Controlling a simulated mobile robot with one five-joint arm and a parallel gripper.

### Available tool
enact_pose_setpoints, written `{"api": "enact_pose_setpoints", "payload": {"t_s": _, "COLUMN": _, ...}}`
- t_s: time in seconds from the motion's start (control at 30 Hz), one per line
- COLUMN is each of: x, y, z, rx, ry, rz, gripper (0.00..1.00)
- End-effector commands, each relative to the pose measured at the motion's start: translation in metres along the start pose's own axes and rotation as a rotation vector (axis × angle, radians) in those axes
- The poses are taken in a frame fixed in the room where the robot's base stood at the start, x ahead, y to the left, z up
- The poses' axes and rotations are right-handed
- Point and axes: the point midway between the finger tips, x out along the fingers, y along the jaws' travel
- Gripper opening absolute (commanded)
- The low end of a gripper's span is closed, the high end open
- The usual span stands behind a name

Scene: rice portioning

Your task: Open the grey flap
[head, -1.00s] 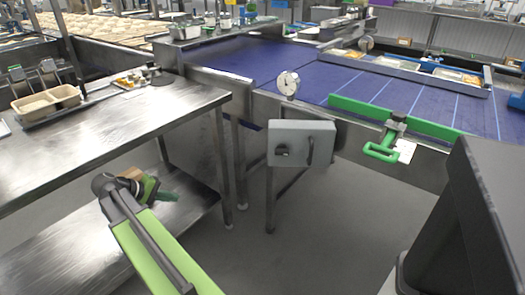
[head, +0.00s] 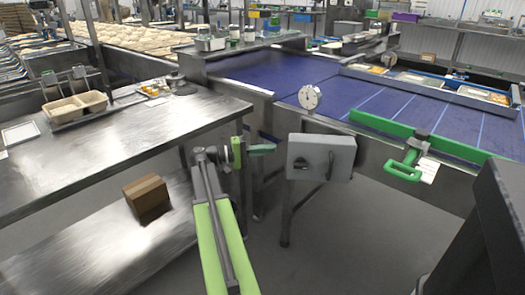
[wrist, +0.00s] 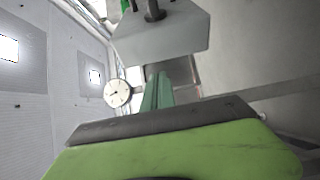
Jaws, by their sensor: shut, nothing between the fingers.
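The grey flap (head: 320,157) is the front of a grey box on the conveyor's near side, with a dark handle and a dark round part on it. It looks shut. My gripper (head: 268,149) is just left of the box at about its height, shut and empty, with its green fingers pointing right towards it. A small gap shows between fingers and box in the head view. In the wrist view the fingers (wrist: 156,91) point up towards the grey box (wrist: 165,38), whose dark knob or handle shows at the top edge.
A round dial (head: 309,97) stands above the box. A green handle (head: 403,171) and green rail are to its right. A steel table (head: 110,135) is at left, with a cardboard box (head: 147,195) on its lower shelf. Open floor lies below the flap.

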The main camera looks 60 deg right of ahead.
Motion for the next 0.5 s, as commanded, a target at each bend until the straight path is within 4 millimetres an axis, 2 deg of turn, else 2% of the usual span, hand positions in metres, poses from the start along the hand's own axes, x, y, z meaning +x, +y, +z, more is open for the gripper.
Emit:
{"api": "enact_pose_setpoints", "payload": {"t_s": 0.03, "x": 0.011, "y": 0.000, "z": 0.001, "rx": 0.000, "ry": -0.004, "rz": 0.000, "gripper": 0.00}}
{"api": "enact_pose_setpoints", "payload": {"t_s": 0.2, "x": 0.038, "y": 0.000, "z": 0.000, "rx": 0.000, "ry": -0.001, "rz": -0.001, "gripper": 0.00}}
{"api": "enact_pose_setpoints", "payload": {"t_s": 0.33, "x": 0.050, "y": 0.000, "z": 0.000, "rx": 0.000, "ry": -0.001, "rz": -0.001, "gripper": 0.00}}
{"api": "enact_pose_setpoints", "payload": {"t_s": 0.5, "x": 0.053, "y": 0.000, "z": 0.000, "rx": 0.000, "ry": 0.000, "rz": -0.001, "gripper": 0.00}}
